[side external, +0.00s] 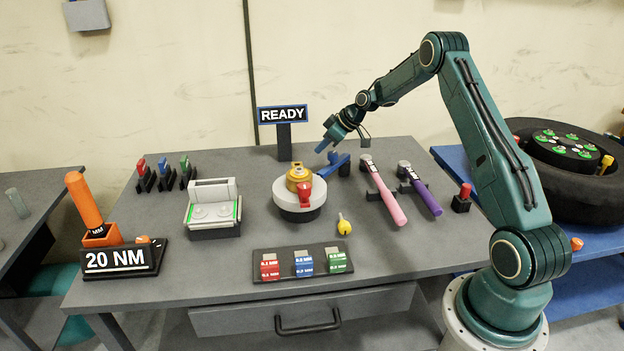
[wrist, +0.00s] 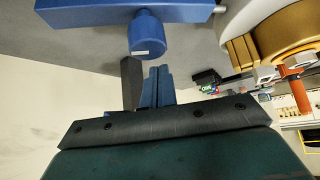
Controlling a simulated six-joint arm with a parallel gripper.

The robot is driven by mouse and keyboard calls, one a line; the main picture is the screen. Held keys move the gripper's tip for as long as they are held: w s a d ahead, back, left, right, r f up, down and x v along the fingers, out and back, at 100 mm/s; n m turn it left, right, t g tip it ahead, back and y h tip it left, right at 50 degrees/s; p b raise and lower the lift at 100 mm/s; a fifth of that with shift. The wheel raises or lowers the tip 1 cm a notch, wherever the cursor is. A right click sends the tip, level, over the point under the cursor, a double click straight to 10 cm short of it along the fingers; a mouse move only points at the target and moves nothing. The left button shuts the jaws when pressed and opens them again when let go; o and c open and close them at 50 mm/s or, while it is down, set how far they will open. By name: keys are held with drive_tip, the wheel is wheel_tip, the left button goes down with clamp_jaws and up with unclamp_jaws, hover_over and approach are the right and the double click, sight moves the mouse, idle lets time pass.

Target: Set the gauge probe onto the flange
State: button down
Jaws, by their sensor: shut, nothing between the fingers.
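A gold, ring-like part (side external: 298,174), which looks like the flange, sits on a round white pedestal (side external: 291,206). A red piece (side external: 306,192) is at its front. The gold part also shows at the right of the wrist view (wrist: 285,42). A blue piece (side external: 340,162), possibly the gauge probe, is right of the pedestal. In the wrist view it is a blue bar (wrist: 95,9) with a labelled stub (wrist: 147,36). My gripper (side external: 321,149) is shut and empty, above and left of the blue piece. Its fingertips (wrist: 146,70) appear close to the stub; contact is unclear.
A READY sign (side external: 283,115) stands behind. Pink (side external: 384,195) and purple (side external: 421,190) handled tools lie right. A small yellow item (side external: 344,225) is in front. A white-and-grey fixture (side external: 213,212) stands left, and a block tray (side external: 302,263) lies near the front.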

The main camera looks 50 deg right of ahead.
sight(334, 153)
drive_tip(key=v, duration=0.5)
drive_tip(key=w+r+v, duration=0.1)
drive_tip(key=v, duration=0.1)
drive_tip(key=shift+s+r, duration=0.2)
drive_tip(key=shift+r, duration=0.05)
drive_tip(key=shift+s+r, duration=0.4)
drive_tip(key=shift+r, duration=0.05)
drive_tip(key=s+a+r+m+g+h, duration=0.1)
drive_tip(key=s+a+r, duration=0.55)
drive_tip(key=a, duration=0.45)
drive_tip(key=s+a+r, duration=0.6)
drive_tip(key=a+r, duration=0.2)
drive_tip(key=a, duration=0.3)
drive_tip(key=s+a+m, duration=0.1)
drive_tip(key=s+a, duration=0.3)
drive_tip(key=s, duration=0.6)
drive_tip(key=s+a+f+m+h, duration=0.1)
drive_tip(key=s+a, duration=0.3)
drive_tip(key=s, duration=0.7)
drive_tip(key=shift+s+f+g, duration=0.3)
drive_tip(key=shift+g, duration=0.1)
